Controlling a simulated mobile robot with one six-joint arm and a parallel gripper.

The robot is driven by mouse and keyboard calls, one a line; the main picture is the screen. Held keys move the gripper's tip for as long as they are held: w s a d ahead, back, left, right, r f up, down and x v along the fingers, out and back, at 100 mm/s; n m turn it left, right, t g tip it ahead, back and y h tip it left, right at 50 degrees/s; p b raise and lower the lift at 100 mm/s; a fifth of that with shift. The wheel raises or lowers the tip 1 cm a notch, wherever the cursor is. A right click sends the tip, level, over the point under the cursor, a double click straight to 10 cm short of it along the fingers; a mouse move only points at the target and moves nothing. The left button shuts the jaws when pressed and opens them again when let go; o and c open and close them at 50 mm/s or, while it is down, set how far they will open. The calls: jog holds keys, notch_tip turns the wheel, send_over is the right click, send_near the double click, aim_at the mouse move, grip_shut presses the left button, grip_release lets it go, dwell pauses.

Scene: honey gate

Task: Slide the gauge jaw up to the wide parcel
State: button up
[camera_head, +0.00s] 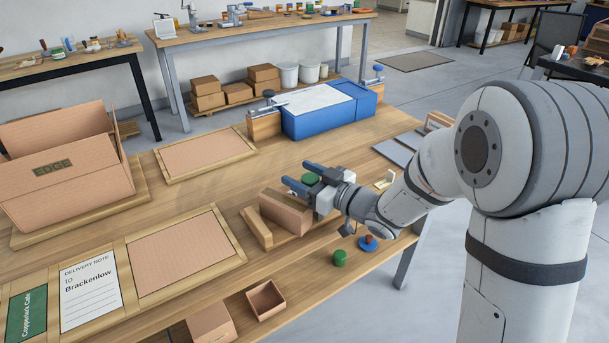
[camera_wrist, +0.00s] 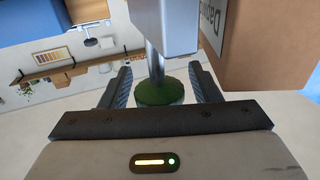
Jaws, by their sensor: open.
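My gripper (camera_head: 303,178) is open, its two fingers on either side of a green knob (camera_head: 311,179). In the wrist view the knob (camera_wrist: 160,92) sits on a metal stem between the spread fingers, with a gap visible on each side. A grey metal block (camera_wrist: 166,25) is beside the stem; I cannot tell for certain that it is the gauge jaw. A brown cardboard parcel (camera_head: 286,211) lies on the bench just left of my gripper, next to a wooden block (camera_head: 256,228). A brown box with a partly cut-off label (camera_wrist: 265,45) fills the wrist view's upper right.
A green-topped piece (camera_head: 339,258) and a blue-based stamp (camera_head: 367,243) stand near the front edge. A blue box (camera_head: 330,118) stands behind. An open carton (camera_head: 60,180) is at left. Framed cardboard panels (camera_head: 185,253) lie flat between.

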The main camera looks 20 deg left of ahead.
jog(key=shift+c, duration=0.3)
grip_shut()
jog(key=shift+w+d+f+b, duration=0.1)
jog(key=shift+w+d+b, duration=0.05)
jog(key=shift+b, duration=0.2)
jog(key=shift+o, duration=0.3)
grip_release()
jog(key=v, duration=0.7)
jog(key=shift+d, duration=0.35)
jog(key=shift+p, duration=0.3)
